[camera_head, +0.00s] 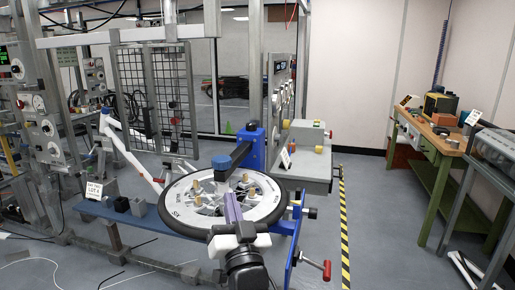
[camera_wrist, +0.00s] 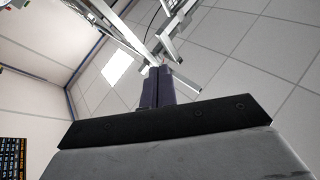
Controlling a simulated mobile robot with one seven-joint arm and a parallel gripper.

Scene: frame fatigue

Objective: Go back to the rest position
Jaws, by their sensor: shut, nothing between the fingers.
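My gripper (camera_head: 232,203) is in the lower middle of the head view, in front of a round wheel-like disc (camera_head: 180,213). Its purple fingers overlap the disc in the picture; I cannot tell how far apart they are. In the wrist view, the two dark fingers (camera_wrist: 157,85) are side by side, shut and empty. They point up toward the ceiling (camera_wrist: 225,60) and a metal frame. The white wrist and black arm link below the fingers are mine.
The disc lies on a blue bench (camera_head: 140,222) with wooden pegs on it and a blue clamp (camera_head: 253,148) behind. A red-handled crank (camera_head: 326,270) sticks out at right. A green workbench (camera_head: 437,140) stands far right. Floor between (camera_head: 375,215) is clear.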

